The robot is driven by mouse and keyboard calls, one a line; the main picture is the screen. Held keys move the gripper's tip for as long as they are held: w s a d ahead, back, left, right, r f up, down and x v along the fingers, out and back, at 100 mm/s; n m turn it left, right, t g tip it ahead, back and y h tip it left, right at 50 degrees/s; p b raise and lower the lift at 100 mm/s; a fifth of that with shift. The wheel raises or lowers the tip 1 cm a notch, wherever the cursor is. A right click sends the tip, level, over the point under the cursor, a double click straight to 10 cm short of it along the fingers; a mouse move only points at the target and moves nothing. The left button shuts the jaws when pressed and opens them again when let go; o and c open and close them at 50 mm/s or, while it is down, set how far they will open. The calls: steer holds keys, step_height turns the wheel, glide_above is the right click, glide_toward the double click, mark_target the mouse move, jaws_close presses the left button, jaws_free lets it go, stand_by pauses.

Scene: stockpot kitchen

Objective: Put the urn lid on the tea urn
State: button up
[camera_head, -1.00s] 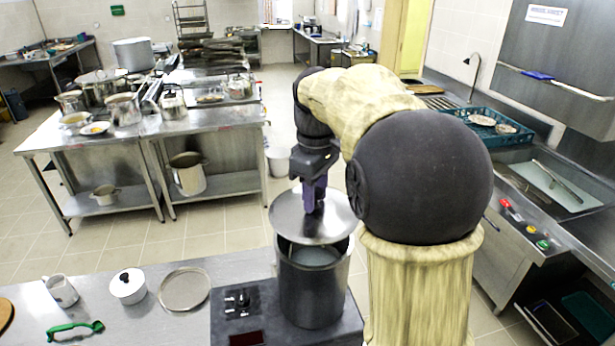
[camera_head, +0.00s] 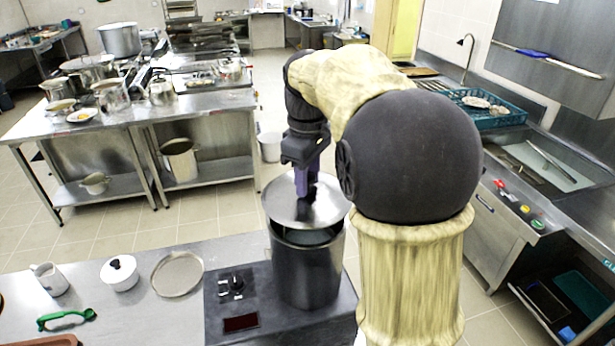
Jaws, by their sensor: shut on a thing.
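The tea urn (camera_head: 308,275) is a tall dark metal cylinder standing upright on a dark base on the near counter. The urn lid (camera_head: 285,212) is a round, shiny metal disc. My gripper (camera_head: 305,190) points down and is shut on the lid at its middle, where its fingers hide the knob. The lid is above the urn and nearly level, set slightly to the back left of the mouth. A strip of the urn's open mouth (camera_head: 308,238) shows below the lid's front edge.
A black control panel (camera_head: 232,288) is left of the urn. My arm fills the space right of the urn.

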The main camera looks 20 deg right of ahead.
mark_target(309, 191)
steer(key=shift+f+b, duration=1.1)
steer(key=shift+f, duration=0.75)
steer(key=shift+d, duration=0.1)
steer(key=shift+f, duration=0.15)
steer(key=shift+d, duration=0.1)
steer(key=shift+a+f, duration=0.2)
steer(key=shift+a, duration=0.05)
steer(key=shift+s+a+f, duration=0.1)
steer(key=shift+s, duration=0.05)
stand_by(0.3)
